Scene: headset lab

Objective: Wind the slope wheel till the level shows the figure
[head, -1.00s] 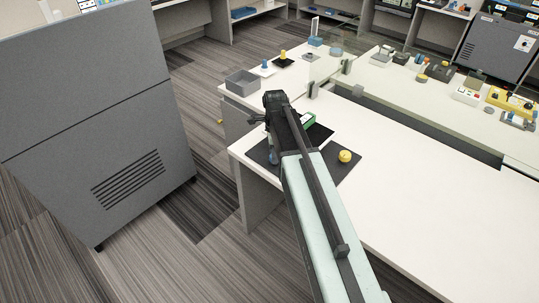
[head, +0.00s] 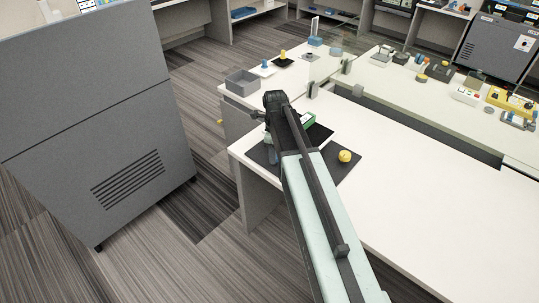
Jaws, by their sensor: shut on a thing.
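My gripper (head: 271,143) is at the far end of my pale green arm, pointing down over the near left end of the white bench. The arm and wrist hide most of it, and the fingertips are hard to make out. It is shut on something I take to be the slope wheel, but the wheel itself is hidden. A green-edged device (head: 309,121), perhaps the level, shows just right of my wrist. Its figure is too small to read. A dark mat (head: 330,172) lies under them, with a yellow ball-shaped knob (head: 345,156) at its right.
A large grey cabinet panel (head: 90,110) stands on the left, with floor between it and the bench. A grey open bin (head: 242,82) sits behind my gripper. The white bench (head: 430,200) is clear to the right. Several devices and a yellow unit (head: 510,103) stand on the far bench.

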